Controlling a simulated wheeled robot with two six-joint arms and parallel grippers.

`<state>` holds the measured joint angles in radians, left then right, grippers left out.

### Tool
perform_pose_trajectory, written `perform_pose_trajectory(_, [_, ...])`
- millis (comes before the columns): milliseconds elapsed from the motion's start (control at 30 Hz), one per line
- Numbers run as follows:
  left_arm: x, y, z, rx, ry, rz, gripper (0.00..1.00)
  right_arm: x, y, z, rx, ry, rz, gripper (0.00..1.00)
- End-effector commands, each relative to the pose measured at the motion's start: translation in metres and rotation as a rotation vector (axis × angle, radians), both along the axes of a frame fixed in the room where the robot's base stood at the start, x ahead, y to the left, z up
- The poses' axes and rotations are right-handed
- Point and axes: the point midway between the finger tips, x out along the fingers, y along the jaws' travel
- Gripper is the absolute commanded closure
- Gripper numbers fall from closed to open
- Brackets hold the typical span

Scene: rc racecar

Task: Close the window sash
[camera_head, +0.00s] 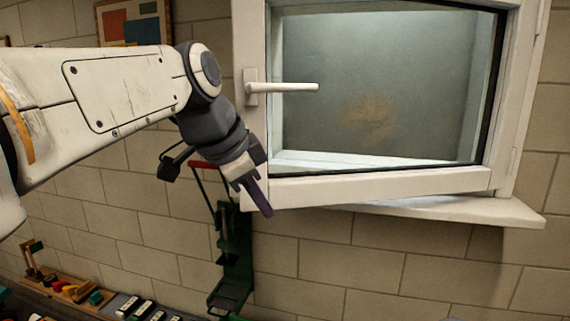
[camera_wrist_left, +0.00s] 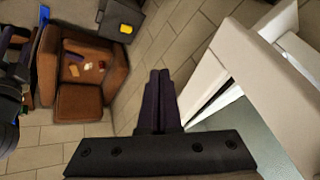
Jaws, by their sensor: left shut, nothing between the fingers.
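The white window sash (camera_head: 390,188) hangs on the brick wall in the head view, with a frosted pane. It looks swung open, with its left edge out from the wall and its hinges at the right. Its white handle (camera_head: 290,88) sticks out horizontally to the right from the left stile. My left gripper (camera_head: 262,205) is shut and empty at the sash's lower left corner; I cannot tell whether it touches. In the left wrist view the shut fingers (camera_wrist_left: 158,98) point up the picture, with the white sash edge (camera_wrist_left: 225,72) just to their right. My right gripper is not in view.
The white sill (camera_head: 450,208) juts out below the sash. A green metal stand (camera_head: 233,262) is below my gripper. A bench with small tools (camera_head: 75,292) lies at lower left. A framed picture (camera_head: 133,24) hangs upper left. A brown armchair (camera_wrist_left: 85,70) shows in the wrist view.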

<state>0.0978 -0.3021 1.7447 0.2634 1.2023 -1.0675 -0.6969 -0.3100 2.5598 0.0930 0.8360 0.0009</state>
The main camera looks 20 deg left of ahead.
Motion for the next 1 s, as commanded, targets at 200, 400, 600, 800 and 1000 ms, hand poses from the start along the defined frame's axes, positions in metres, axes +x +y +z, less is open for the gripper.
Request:
perform_pose_trajectory(200, [0.003, 0.040, 0.065, 0.089, -0.114, -0.040, 1.00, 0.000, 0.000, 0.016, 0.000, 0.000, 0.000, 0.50])
perform_pose_trajectory(400, [0.011, 0.038, 0.057, 0.095, -0.116, -0.048, 1.00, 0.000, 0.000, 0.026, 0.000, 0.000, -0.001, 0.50])
perform_pose_trajectory(600, [0.026, 0.034, 0.043, 0.093, -0.115, -0.048, 1.00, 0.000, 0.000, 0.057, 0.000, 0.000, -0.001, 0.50])
perform_pose_trajectory(800, [0.043, 0.030, 0.011, 0.094, -0.111, -0.048, 1.00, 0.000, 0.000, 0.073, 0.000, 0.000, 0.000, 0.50])
perform_pose_trajectory(1000, [0.069, 0.030, -0.011, 0.094, -0.114, -0.042, 1.00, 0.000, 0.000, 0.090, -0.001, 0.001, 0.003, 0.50])
